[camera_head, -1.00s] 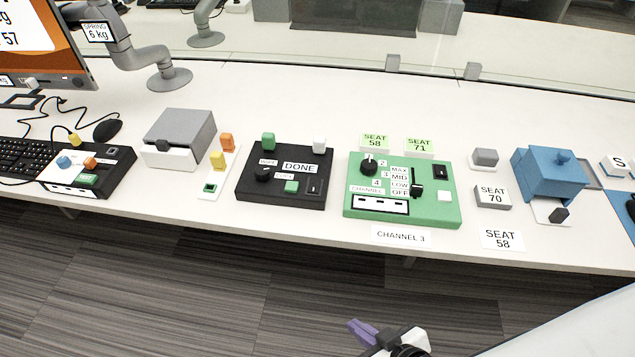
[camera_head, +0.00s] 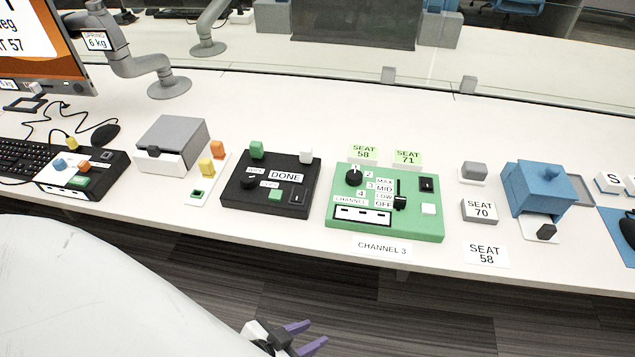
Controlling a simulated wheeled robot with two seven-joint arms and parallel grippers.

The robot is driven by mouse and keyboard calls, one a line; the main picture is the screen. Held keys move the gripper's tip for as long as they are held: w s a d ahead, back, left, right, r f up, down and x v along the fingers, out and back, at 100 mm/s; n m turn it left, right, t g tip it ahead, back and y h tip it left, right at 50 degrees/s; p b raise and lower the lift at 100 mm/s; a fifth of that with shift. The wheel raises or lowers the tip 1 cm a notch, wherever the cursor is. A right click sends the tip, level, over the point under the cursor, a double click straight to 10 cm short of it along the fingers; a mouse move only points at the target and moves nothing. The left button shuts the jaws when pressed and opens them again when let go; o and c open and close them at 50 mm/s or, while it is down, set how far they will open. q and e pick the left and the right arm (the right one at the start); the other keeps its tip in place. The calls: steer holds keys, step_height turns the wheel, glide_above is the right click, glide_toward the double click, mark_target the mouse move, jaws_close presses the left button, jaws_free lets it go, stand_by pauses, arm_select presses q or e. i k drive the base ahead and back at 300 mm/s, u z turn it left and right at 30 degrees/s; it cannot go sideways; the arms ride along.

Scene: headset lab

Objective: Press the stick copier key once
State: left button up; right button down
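A black box (camera_head: 233,199) with a "DONE" display stands on the white table, left of the green panel. It looks like the stick copier. A green stick (camera_head: 257,149) and a white stick (camera_head: 306,156) stand at its back edge. A round black knob (camera_head: 252,184), a green key (camera_head: 275,195) and a small black slot or switch (camera_head: 296,197) are on its top. My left gripper (camera_head: 317,332) is at the bottom, its purple fingers apart, empty, in front of the table and clear of the box. My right gripper is out of view.
The green channel panel (camera_head: 430,230) is right of the black box. A white strip with orange and yellow pieces (camera_head: 206,166) and a grey-lidded box (camera_head: 172,132) are left. Another black box (camera_head: 110,166) stands further left. A blue box (camera_head: 535,188) is at right.

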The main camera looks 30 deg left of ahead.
mark_target(275, 196)
steer(key=k, duration=0.75)
steer(key=u, duration=1.25)
steer(key=i, duration=0.5)
